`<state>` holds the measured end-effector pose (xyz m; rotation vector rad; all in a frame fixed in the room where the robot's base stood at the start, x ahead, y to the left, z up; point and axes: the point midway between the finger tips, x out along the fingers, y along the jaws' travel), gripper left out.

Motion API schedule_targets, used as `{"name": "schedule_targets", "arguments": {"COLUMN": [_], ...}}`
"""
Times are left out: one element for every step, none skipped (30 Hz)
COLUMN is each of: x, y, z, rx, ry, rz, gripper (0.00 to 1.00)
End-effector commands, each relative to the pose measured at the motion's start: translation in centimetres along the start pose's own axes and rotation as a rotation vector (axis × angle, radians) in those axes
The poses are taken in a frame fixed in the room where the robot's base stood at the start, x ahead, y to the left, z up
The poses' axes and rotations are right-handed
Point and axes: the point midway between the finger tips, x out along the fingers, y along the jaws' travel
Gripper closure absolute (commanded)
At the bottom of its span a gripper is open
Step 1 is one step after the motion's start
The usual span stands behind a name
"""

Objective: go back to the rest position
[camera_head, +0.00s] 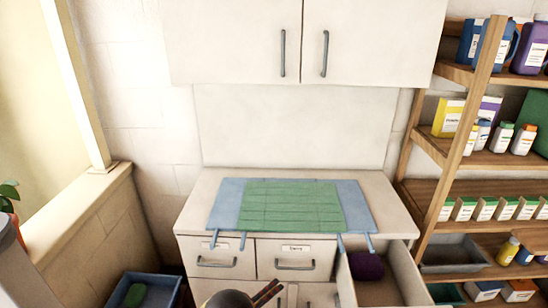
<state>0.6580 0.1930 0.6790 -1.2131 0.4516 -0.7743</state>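I cannot make out my gripper in the head view. A dark rounded shape (230,299) with brown stick-like pieces (267,292) beside it shows at the bottom edge, cut off by the frame. I cannot tell what it is. The rest position itself has no mark that I can see.
A pale counter (190,212) bears a blue mat (226,204) and a green mat (290,207). The right drawer (403,278) stands open with a purple item (366,266) inside. Cupboards (240,40) hang above. Loaded shelves (452,165) stand right; a blue bin (128,282) sits lower left.

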Motion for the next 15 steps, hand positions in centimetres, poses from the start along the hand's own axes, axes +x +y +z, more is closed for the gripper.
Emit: {"name": "schedule_targets", "arguments": {"x": [0.0,-0.1,-0.2,-0.3,-0.4,-0.7,-0.8,-1.0,-1.3,-1.5,-1.7,-1.9,-2.1,-2.2,-2.4], "y": [0.6,1.1,1.6,2.0,2.3,2.7,2.8,2.7,2.4,2.1,1.6,0.9,0.3,-0.2,-1.1], "z": [-1.0,-1.9,-3.4,-4.6,-5.8,-7.3,-8.3,-9.2,-10.3,-11.0,-11.7,-12.6,-13.2,-13.7,-14.3], "rx": [0.054,0.088,0.129,0.160,0.188,0.225,0.255,0.289,0.339,0.377,0.419,0.478,0.521,0.562,0.617], "ry": [0.028,0.052,0.087,0.116,0.145,0.184,0.216,0.248,0.295,0.331,0.370,0.425,0.465,0.504,0.554], "rz": [0.021,0.034,0.051,0.061,0.071,0.080,0.086,0.090,0.093,0.094,0.093,0.089,0.083,0.078,0.067], "gripper": [0.72,0.72,0.72,0.72,0.72,0.72,0.72,0.72,0.72,0.72,0.72,0.72,0.72,0.72,0.72]}}
